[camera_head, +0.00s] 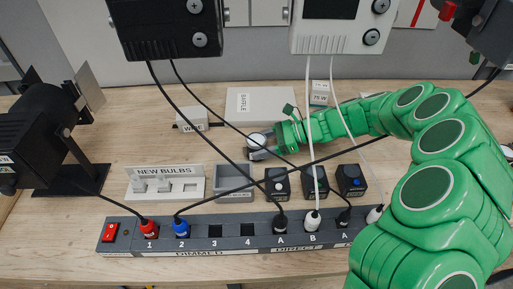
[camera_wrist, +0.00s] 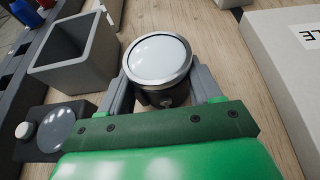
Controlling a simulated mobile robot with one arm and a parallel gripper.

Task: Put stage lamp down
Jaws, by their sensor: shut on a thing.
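My gripper (camera_head: 259,148) is shut on a round lamp (camera_head: 257,139) with a pale face and silver rim, which I take to be the stage lamp. In the wrist view the lamp (camera_wrist: 159,60) sits between the two grey fingers of my gripper (camera_wrist: 160,88), its white face turned up and its dark body partly hidden below. It is over the middle of the wooden bench, behind the grey open box (camera_head: 233,183). I cannot tell whether it touches the bench. A larger black lamp fixture (camera_head: 35,140) with flaps stands at the left.
The NEW BULBS rack (camera_head: 192,187) is left of the open box. Several black knob boxes (camera_head: 315,182) stand to its right. The power strip (camera_head: 262,231) runs along the front, with cables crossing above. The BAFFLE box (camera_head: 270,101) and a small white box (camera_head: 192,117) lie behind.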

